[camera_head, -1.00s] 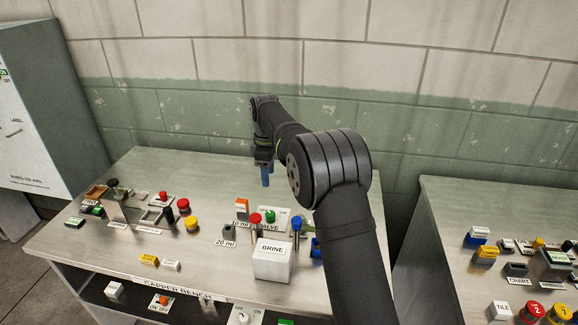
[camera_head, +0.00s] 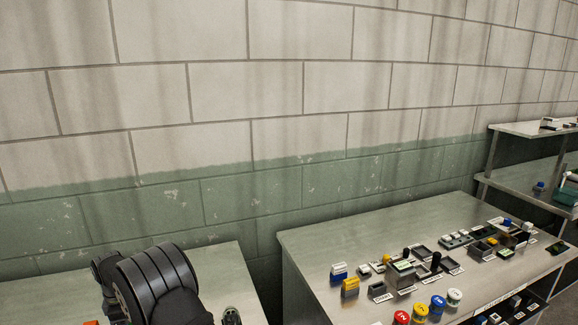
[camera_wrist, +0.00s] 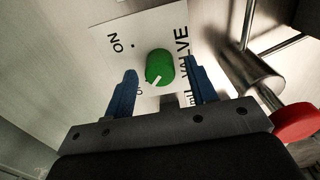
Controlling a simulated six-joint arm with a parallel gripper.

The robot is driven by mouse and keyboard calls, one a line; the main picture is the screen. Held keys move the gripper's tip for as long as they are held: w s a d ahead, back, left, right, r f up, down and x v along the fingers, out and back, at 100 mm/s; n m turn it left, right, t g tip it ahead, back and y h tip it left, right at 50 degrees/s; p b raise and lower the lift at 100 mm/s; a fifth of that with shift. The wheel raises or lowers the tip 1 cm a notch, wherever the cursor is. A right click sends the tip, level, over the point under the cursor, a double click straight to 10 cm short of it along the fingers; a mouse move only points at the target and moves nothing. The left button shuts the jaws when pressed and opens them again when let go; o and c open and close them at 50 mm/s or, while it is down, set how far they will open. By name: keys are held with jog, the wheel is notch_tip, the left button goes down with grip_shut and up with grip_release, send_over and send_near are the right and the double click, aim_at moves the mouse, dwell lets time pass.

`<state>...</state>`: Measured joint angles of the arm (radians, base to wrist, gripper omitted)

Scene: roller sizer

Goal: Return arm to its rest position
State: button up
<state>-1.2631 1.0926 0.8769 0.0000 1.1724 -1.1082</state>
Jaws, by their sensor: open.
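My gripper (camera_wrist: 161,72) is open in the wrist view, its two blue fingers spread apart. A green knob (camera_wrist: 159,66) with a white pointer mark shows between the fingers. It sits on a white valve plate (camera_wrist: 112,35) lettered ON and VALVE. I cannot tell how far the fingertips are from the knob, and nothing is seen held. In the head view my arm (camera_head: 155,285) shows only at the lower left, and its gripper is out of the picture.
In the wrist view a metal post (camera_wrist: 258,80) and a red knob (camera_wrist: 297,123) stand at the right of the gripper. In the head view a second bench (camera_head: 310,262) with several small items stands right, and a shelf (camera_head: 510,180) beyond it. The block wall is behind.

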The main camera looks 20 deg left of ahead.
jog(key=shift+f, duration=0.7)
jog(key=shift+r, duration=0.1)
